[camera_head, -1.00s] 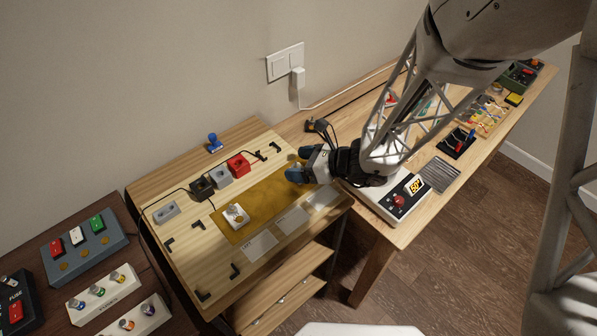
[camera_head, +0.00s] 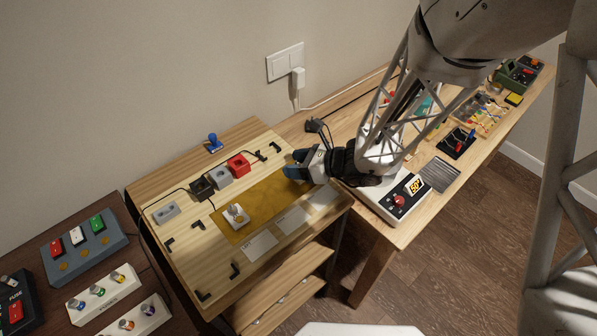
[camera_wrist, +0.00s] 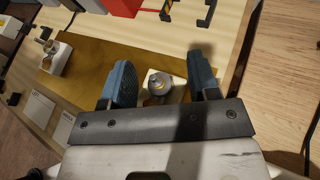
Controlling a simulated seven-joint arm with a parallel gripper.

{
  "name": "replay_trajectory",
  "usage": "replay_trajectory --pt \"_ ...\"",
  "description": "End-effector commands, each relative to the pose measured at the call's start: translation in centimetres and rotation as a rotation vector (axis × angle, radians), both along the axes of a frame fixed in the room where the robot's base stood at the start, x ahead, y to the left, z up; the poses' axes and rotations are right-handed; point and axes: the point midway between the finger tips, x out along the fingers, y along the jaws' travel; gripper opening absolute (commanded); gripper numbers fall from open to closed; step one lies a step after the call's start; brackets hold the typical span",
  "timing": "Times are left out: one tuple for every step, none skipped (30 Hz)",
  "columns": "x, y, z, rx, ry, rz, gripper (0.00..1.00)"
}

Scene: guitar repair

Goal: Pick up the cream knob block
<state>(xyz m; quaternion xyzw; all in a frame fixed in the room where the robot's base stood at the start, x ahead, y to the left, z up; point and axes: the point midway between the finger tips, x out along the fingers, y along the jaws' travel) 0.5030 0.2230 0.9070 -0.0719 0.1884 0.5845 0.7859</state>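A cream block with a round metal knob (camera_wrist: 160,86) sits between my gripper's two blue fingers in the wrist view, over the mustard mat. My gripper (camera_wrist: 162,76) is open, with a finger on each side and a gap at least on the right. In the head view my gripper (camera_head: 293,166) is low over the right end of the mat and hides this block. A second pale block with a knob (camera_head: 236,215) stands on the left part of the mat. It also shows at the left of the wrist view (camera_wrist: 55,60).
The mustard mat (camera_head: 265,205) lies on a wooden board. A red block (camera_head: 238,165), a grey block and a black block stand behind it. Black corner brackets (camera_head: 276,147) and pale label plates (camera_head: 292,219) surround it. A device with a lit display (camera_head: 400,201) stands to the right.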

Motion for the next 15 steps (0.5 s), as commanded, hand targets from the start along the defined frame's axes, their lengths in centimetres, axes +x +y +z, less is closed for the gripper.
replay_trajectory --pt "0.0 0.0 -0.01 0.0 0.0 0.0 0.45" --pt "0.0 0.0 -0.01 0.0 0.0 0.0 0.41" --pt "0.0 0.0 -0.01 0.0 0.0 0.0 0.34" --pt "0.0 0.0 -0.01 0.0 0.0 0.0 0.3" --pt "0.0 -0.01 -0.02 0.0 0.0 0.0 0.3" --pt "0.0 -0.01 -0.02 0.0 0.0 0.0 0.29" --pt "-0.02 -0.01 -0.03 -0.001 0.0 0.0 0.29" --pt "-0.02 -0.01 -0.04 -0.001 0.0 0.0 0.29" --pt "-0.02 -0.01 -0.04 -0.001 0.0 0.0 0.29" --pt "-0.02 -0.01 -0.04 -0.001 0.0 0.0 0.29" --pt "-0.03 -0.01 -0.04 -0.001 0.0 0.0 0.29" --pt "-0.03 -0.01 -0.05 -0.001 0.0 0.0 0.29" --pt "-0.03 -0.01 -0.05 -0.001 0.001 0.0 0.29" --pt "-0.03 -0.01 -0.05 -0.001 0.001 0.0 0.29" --pt "-0.04 -0.01 -0.05 -0.001 0.001 0.0 0.29"
